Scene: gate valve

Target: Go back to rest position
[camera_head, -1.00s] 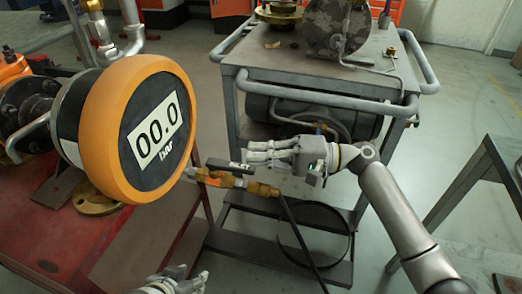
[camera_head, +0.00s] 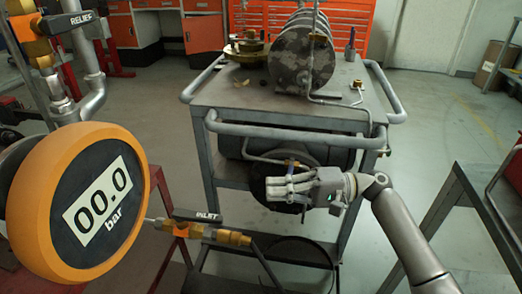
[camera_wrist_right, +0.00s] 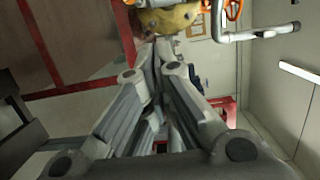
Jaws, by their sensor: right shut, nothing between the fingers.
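My right gripper (camera_head: 286,187) is shut and empty. It is in front of the metal cart, its fingers pointing left, to the right of and above the inlet valve (camera_head: 200,232) and apart from it. In the right wrist view the fingers (camera_wrist_right: 157,62) come together with nothing between them. The inlet valve has a dark handle marked INLET and brass fittings. The orange-rimmed gauge (camera_head: 95,205) on the left reads 00.0 bar. My left gripper does not show.
A grey metal cart (camera_head: 350,116) stands behind my right gripper, with a camouflage-patterned pump (camera_head: 300,60) on top. A relief valve (camera_head: 65,22) on a pipe is at upper left. A metal frame (camera_head: 455,205) stands at right. Floor is open between cart and frame.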

